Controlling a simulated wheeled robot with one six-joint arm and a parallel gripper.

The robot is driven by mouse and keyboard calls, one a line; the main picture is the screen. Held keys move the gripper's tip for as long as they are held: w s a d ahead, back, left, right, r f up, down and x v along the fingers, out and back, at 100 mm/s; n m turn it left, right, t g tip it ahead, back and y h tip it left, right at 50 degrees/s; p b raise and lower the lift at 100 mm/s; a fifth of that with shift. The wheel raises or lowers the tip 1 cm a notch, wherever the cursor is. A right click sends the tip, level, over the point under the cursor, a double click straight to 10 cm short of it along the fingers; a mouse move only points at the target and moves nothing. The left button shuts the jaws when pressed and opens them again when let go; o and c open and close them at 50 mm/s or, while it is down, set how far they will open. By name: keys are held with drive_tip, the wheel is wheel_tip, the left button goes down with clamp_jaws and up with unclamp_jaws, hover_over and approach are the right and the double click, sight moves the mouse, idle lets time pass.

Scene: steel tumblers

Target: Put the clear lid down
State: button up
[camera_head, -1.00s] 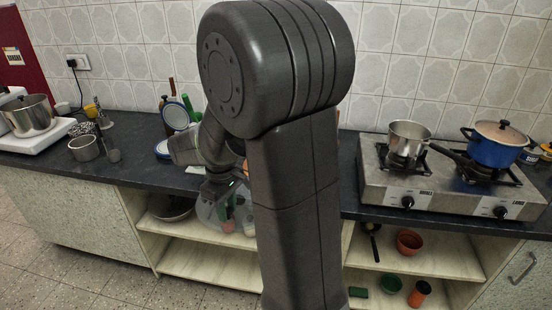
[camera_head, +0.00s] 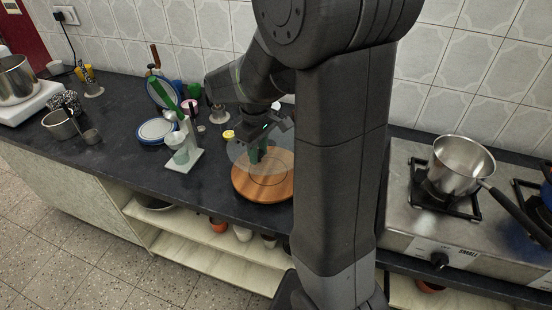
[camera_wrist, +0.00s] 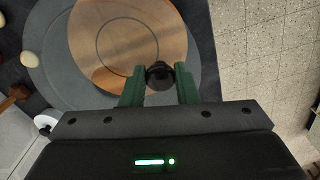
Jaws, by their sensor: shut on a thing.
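The clear lid (camera_head: 238,153) is a see-through disc with a dark knob. My gripper (camera_head: 262,146) is shut on the knob, just above a round wooden board (camera_head: 270,189) on the counter. In the wrist view my gripper's green fingers (camera_wrist: 159,84) pinch the black knob, and the clear lid (camera_wrist: 52,68) spreads beneath them as a greyish disc. The wooden board (camera_wrist: 128,35) shows through it. The lid overlaps part of the board; whether it touches the board cannot be told.
A white stand with a glass funnel (camera_head: 180,150) and a blue-rimmed plate (camera_head: 156,131) are left of the board. A small yellow item (camera_head: 228,134) lies behind. A steel pot (camera_head: 461,165) stands on the stove to the right. The dark counter's front edge is close to the board.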

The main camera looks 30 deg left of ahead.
wheel_tip(320, 180, down, 10)
drive_tip(key=shift+r, duration=0.1)
idle(0.4)
drive_tip(key=o, duration=1)
drive_tip(key=shift+o, duration=0.2)
wheel_tip(320, 180, up, 12)
